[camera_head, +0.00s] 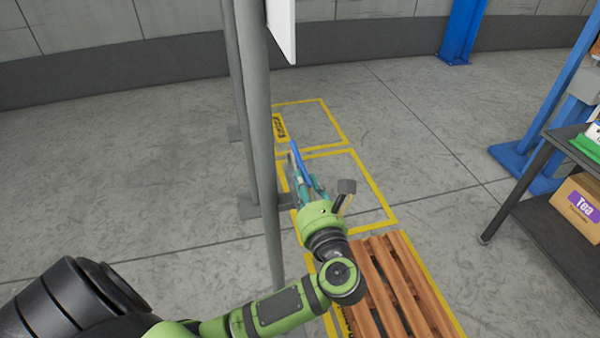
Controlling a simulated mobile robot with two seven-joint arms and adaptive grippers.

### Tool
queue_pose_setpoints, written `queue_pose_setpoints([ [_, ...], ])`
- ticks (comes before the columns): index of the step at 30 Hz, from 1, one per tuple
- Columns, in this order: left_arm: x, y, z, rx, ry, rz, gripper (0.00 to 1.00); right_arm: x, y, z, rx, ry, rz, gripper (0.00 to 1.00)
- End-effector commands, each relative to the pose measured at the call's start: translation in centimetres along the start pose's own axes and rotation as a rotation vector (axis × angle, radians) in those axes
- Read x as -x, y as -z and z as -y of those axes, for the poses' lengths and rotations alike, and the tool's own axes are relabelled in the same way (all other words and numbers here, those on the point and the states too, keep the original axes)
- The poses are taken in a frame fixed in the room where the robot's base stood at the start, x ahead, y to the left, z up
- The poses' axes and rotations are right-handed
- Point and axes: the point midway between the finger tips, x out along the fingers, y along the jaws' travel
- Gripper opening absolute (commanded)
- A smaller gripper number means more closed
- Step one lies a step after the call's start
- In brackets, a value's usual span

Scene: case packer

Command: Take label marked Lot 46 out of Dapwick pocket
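No label marked Lot 46 and no pocket marked Dapwick can be made out in the head view. A white board (284,28) on a grey post (258,110) is seen nearly edge-on and cut off by the top edge; its face is hidden. My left gripper (294,158), with blue and teal fingers at the end of a green arm, is just right of the post in the picture and well below the board. The fingers overlap from this angle, so their opening is unclear, and no held thing can be made out. My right gripper is out of view.
A wooden pallet (397,285) lies on the floor beside my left arm, within yellow floor markings. A dark shelf (545,215) with a Tea box (575,212) stands at the right, near a blue frame (550,110). The floor between post and shelf is largely clear.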

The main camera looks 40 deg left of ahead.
Motion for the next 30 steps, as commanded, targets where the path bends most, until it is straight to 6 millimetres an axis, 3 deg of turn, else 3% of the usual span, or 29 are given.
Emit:
queue_pose_setpoints([
  [4,-1.5,-0.2,0.0,-0.002,0.001,0.002,0.24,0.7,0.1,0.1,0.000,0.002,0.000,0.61],
  [11,-1.7,0.0,0.0,0.000,0.001,0.000,0.24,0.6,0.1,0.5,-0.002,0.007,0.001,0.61],
  [12,-1.7,0.0,0.0,0.000,0.001,0.000,0.20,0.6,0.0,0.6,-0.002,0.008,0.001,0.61],
  [14,-1.7,0.0,0.0,0.000,0.001,0.000,0.00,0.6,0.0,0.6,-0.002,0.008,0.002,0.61],
  [26,-1.7,-0.1,0.0,0.000,0.001,0.001,0.00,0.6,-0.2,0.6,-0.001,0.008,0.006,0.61],
  [30,-1.7,-1.2,0.1,0.006,0.002,0.000,0.00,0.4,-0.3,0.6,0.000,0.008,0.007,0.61],
])
